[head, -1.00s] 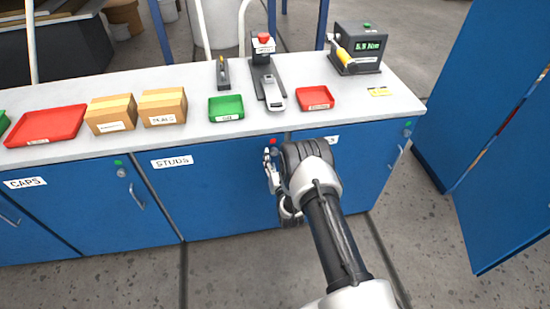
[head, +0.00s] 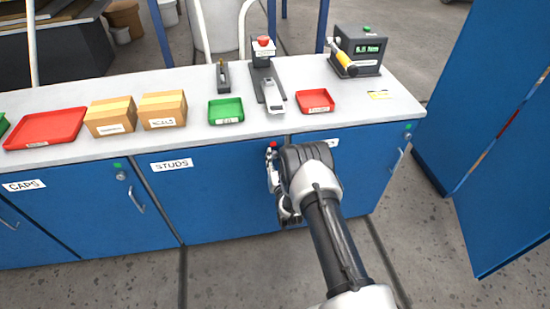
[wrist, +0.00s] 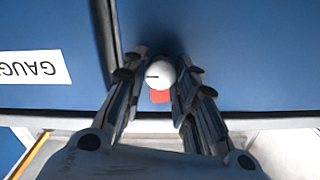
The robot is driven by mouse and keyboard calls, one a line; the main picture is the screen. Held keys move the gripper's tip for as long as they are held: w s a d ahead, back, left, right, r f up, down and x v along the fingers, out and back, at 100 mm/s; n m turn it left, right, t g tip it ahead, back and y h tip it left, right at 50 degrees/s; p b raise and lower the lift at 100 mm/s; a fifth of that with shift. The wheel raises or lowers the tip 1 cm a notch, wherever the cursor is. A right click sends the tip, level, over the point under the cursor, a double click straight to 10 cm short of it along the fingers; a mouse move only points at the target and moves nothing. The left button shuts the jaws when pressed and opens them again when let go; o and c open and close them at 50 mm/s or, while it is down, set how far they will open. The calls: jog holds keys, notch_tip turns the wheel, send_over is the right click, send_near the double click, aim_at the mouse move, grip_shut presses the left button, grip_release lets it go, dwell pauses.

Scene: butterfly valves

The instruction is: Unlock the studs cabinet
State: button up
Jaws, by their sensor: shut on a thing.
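The studs cabinet is a blue door (head: 215,195) with a white STUDS label (head: 171,163) at its upper left. A red marker (head: 273,145) shows at its upper right corner, and also in the wrist view (wrist: 160,96). My gripper (head: 271,168) is at that corner, with my wrist hiding the area to its right. In the wrist view a round pale lock knob (wrist: 160,74) with a dark slot sits between the fingertips of my gripper (wrist: 160,78), which is shut on it. The studs door handle is hidden.
The caps cabinet (head: 80,215) at left and the cabinet right of my arm have green markers. A GAUG... label (wrist: 32,68) shows upside down. The worktop (head: 190,135) above carries trays, boxes and tools. A tall blue panel (head: 500,160) stands at right; grey floor lies in front.

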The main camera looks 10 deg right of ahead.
jog(key=shift+c, duration=0.9)
jog(key=shift+n, duration=0.4)
jog(key=shift+c, duration=0.2)
jog(key=n, duration=0.3)
jog(key=shift+n, duration=0.3)
jog(key=n, duration=0.4)
jog(key=shift+a+n, duration=0.15)
jog(key=shift+n, duration=0.15)
jog(key=n, duration=0.4)
jog(key=shift+f+n, duration=0.1)
jog(key=shift+n, duration=2.4)
jog(key=o, duration=1.1)
